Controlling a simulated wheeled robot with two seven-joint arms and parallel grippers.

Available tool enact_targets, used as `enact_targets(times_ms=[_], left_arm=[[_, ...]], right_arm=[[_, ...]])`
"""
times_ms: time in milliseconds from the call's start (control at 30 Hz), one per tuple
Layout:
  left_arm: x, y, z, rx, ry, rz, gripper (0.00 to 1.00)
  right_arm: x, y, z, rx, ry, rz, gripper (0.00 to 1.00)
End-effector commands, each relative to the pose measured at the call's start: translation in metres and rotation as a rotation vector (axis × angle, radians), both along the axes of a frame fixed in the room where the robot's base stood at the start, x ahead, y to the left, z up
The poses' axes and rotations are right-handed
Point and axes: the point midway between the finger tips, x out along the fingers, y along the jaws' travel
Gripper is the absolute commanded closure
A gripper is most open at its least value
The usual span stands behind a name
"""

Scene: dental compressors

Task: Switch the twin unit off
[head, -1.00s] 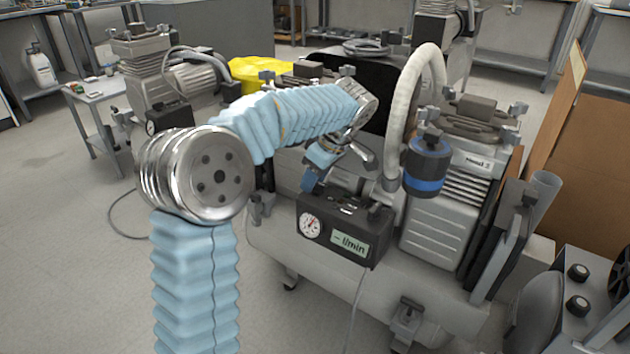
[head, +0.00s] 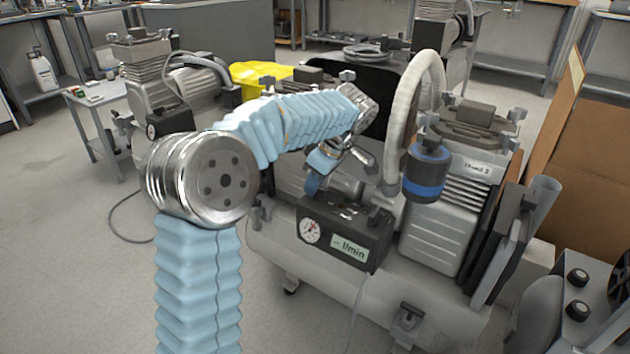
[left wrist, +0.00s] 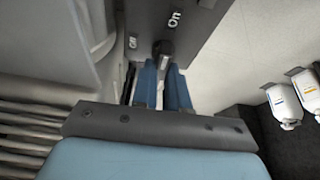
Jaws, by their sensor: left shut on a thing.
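The twin unit is a large pale compressor (head: 440,300) with two heads on one tank, in the middle right of the head view. A black control box (head: 345,232) with a round gauge and a "l/min" label sits on its front. My left gripper (head: 313,184) is at the back left of this box. In the left wrist view its blue fingers (left wrist: 163,88) are shut on a small dark switch lever (left wrist: 164,54). "Off" is printed left of the lever and "On" above it to the right. The fingers partly hide the lever, and I cannot tell its setting surely.
A corrugated hose (head: 424,75) and a blue-banded black canister (head: 426,172) stand right of my left arm. Another compressor (head: 150,85) stands behind left. A cardboard panel (head: 590,180) is at the right. The floor at left is largely clear.

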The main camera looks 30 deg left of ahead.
Motion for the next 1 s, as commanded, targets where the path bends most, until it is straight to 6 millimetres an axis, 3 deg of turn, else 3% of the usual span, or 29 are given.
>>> enact_targets(times_ms=[1000], left_arm=[[-0.004,-0.001,0.003,0.002,0.000,0.775,1.00]], right_arm=[[-0.002,-0.001,0.066,-0.002,0.008,0.004,0.57]])
